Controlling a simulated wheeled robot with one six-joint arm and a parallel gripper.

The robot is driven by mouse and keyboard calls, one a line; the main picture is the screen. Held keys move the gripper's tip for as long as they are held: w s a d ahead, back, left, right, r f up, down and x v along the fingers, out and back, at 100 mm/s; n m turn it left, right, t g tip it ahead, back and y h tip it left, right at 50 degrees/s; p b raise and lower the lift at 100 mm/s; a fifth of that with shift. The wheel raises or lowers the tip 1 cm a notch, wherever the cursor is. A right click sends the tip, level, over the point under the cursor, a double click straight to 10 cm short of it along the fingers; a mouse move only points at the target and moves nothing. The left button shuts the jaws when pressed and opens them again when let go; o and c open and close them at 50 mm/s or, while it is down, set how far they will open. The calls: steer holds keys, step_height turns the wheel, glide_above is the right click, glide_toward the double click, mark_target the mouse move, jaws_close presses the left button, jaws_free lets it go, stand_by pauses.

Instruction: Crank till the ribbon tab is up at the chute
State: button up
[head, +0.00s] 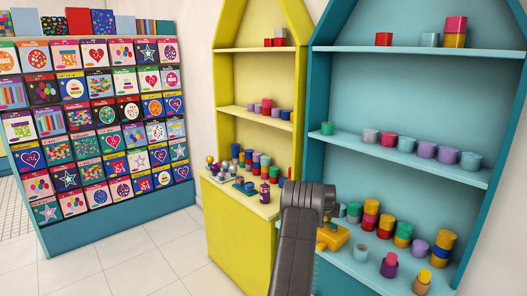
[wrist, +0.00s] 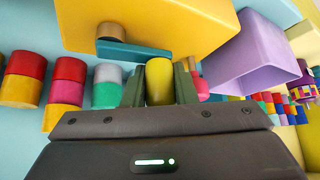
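The yellow dispenser (head: 335,236) stands on the teal shelf unit's counter, partly hidden by my arm in the head view. In the wrist view its yellow body (wrist: 195,28) fills the top, with a brass hub (wrist: 112,32) and a teal crank arm (wrist: 135,50). A yellow crank knob (wrist: 159,78) stands at the arm's end. My gripper (wrist: 160,88) has one finger on each side of the knob, apparently touching it. A lilac open-sided piece, likely the chute (wrist: 255,58), is right of the body. I cannot make out a ribbon tab there.
Stacked coloured spools (head: 371,212) stand close behind and right of the dispenser, and also show in the wrist view (wrist: 66,82). A yellow shelf unit (head: 238,225) with small goods is to the left. A card rack (head: 100,120) stands farther left, with open tiled floor before it.

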steer(key=shift+w+d, duration=0.35)
steer(key=shift+d, duration=0.15)
